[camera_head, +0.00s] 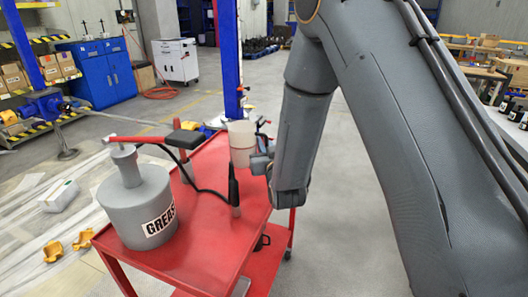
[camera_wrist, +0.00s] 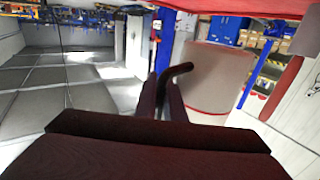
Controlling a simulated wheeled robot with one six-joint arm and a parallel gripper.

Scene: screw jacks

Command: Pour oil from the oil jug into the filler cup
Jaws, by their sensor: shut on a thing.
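The oil jug (camera_head: 241,142) is a pale, translucent cup-like vessel above the far right part of the red cart in the head view. It looks about upright and clear of the cart top. In the wrist view the jug (camera_wrist: 212,75) fills the upper right, with a red line around it and a dark bent handle (camera_wrist: 181,69). My gripper (camera_head: 260,160) is at the jug's right side. In the wrist view its fingers (camera_wrist: 163,98) are closed around the handle. I cannot pick out the filler cup with certainty in either view.
A grey can marked GREASE (camera_head: 140,206) stands on the red cart (camera_head: 205,248), with a black hose (camera_head: 203,188) reaching toward the cart's right side. A blue post (camera_head: 228,55) rises behind the jug. A blue jack (camera_head: 45,106) stands at far left. Floor right of the cart is clear.

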